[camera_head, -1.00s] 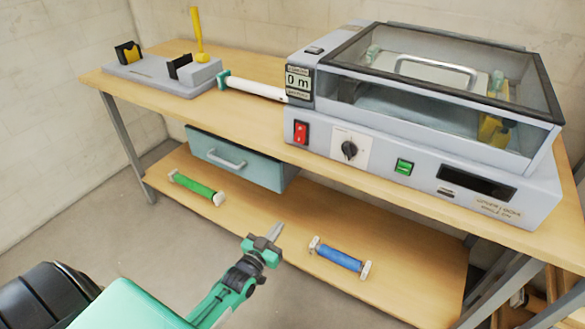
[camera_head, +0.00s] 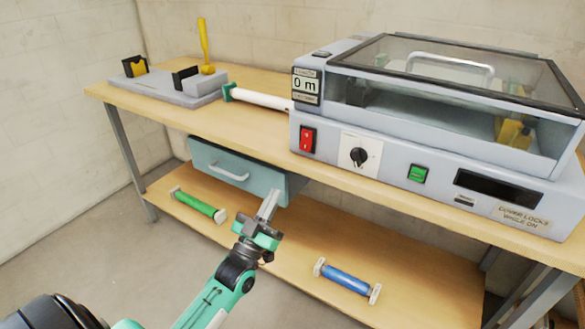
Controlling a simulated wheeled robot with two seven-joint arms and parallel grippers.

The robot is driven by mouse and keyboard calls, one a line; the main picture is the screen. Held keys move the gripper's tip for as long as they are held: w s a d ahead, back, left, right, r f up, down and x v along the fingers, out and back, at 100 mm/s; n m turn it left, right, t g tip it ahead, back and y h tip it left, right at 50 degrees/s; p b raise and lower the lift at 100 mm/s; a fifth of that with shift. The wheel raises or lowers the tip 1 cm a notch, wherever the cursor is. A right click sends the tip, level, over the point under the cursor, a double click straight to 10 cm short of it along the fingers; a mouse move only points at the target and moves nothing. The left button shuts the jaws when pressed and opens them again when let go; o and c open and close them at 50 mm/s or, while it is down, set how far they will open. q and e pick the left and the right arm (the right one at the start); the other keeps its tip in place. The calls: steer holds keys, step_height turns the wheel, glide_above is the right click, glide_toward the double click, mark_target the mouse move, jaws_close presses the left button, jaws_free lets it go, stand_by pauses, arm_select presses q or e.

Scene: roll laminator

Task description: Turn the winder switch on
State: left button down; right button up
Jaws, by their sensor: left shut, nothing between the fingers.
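The laminator (camera_head: 345,120) stands on the bench with its clear lid down. Its front panel carries a red rocker switch (camera_head: 307,139), a black knob (camera_head: 359,156) on a white plate, and a green rocker switch (camera_head: 417,174). I cannot read any label that says which one is the winder switch. My left gripper (camera_head: 271,200) is shut and empty. It points up, in front of the bench near the drawer's right end, below and left of the red switch and apart from the panel. My right gripper is out of view.
The bench top (camera_head: 255,107) has a blue-grey drawer (camera_head: 240,170) under its front edge. A white roll (camera_head: 262,98) lies left of the laminator, by a grey stand (camera_head: 170,92). The lower shelf (camera_head: 400,277) holds a green roll (camera_head: 198,204) and a blue roll (camera_head: 346,280).

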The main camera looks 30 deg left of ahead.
mark_target(305, 147)
arm_select(q)
steer(key=x, duration=0.4)
steer(key=f+x, duration=0.1)
steer(key=x, duration=0.3)
steer(key=w+p+x, duration=0.1)
steer(key=x, duration=0.3)
steer(key=shift+w+f, duration=0.1)
steer(key=shift+f, duration=0.3)
steer(key=shift+w+f, duration=0.1)
steer(key=shift+w, duration=0.4)
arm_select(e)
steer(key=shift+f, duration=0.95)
arm_select(q)
steer(key=shift+w+f+b, duration=0.1)
steer(key=shift+b, duration=0.25)
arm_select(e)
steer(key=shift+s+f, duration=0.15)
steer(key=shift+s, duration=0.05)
arm_select(q)
steer(key=shift+w+f+t+b, duration=0.3)
steer(key=shift+t+b, duration=0.1)
steer(key=shift+b, duration=0.65)
steer(key=shift+r, duration=0.25)
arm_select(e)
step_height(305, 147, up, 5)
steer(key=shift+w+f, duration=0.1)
